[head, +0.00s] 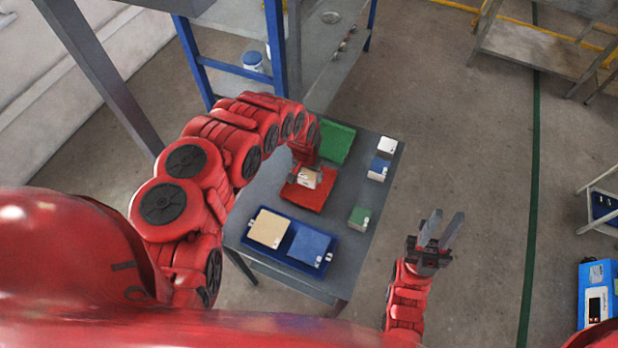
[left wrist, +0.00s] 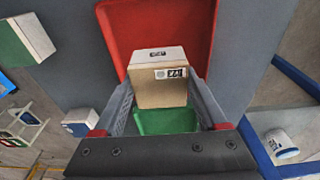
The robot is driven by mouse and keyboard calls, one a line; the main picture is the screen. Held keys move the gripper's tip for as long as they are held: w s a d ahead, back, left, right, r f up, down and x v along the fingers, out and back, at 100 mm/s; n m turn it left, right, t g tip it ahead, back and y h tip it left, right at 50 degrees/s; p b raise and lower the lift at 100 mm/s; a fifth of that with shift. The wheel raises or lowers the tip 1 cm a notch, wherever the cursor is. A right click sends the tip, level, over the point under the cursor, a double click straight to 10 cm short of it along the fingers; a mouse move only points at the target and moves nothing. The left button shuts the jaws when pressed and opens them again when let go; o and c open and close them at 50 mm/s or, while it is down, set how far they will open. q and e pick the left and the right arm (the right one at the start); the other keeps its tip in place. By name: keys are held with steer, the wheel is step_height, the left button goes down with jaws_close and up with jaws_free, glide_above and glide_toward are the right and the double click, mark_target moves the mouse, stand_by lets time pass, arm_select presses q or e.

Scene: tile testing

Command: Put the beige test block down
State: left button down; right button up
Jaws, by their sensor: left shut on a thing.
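I cannot tell whether the block touches the mat. My right gripper (head: 440,230) is open and empty, right of the table.
A blue tray (head: 280,248) at the front holds a beige tile and a blue tile. White (head: 387,145), blue (head: 378,169) and green (head: 360,217) blocks stand along the right edge. A blue-framed bench (head: 235,70) stands behind.

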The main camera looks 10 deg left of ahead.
mark_target(309, 178)
arm_select(q)
steer(key=shift+f, duration=0.65)
steer(key=shift+w+f, duration=0.1)
steer(key=shift+f, duration=0.2)
steer(key=shift+f+p, duration=0.4)
steer(key=shift+f, duration=0.55)
steer(key=shift+a, duration=0.1)
steer(key=shift+f, duration=0.15)
jaws_free()
